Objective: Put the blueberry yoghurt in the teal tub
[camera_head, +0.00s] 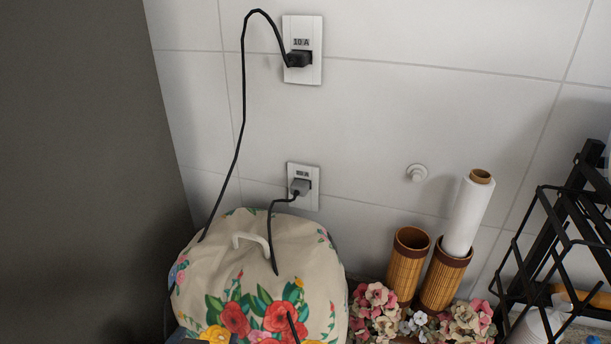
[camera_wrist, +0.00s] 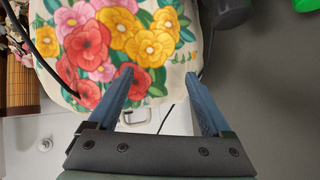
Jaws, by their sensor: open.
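I see no blueberry yoghurt and no teal tub that I can identify in either view. My gripper (camera_wrist: 154,45) is open and empty in the wrist view, with its two blue-grey fingers spread apart. It is in front of a cream cover with large painted flowers (camera_wrist: 75,50). I cannot tell whether the fingers touch the cover.
The flowered cover (camera_head: 265,260) stands by the tiled wall, with black cords near it. Bamboo holders (camera_head: 408,264), a white roll (camera_head: 467,215), flowers and a black rack (camera_head: 545,235) are to its right. A green object (camera_wrist: 306,5) is cut off in the wrist view.

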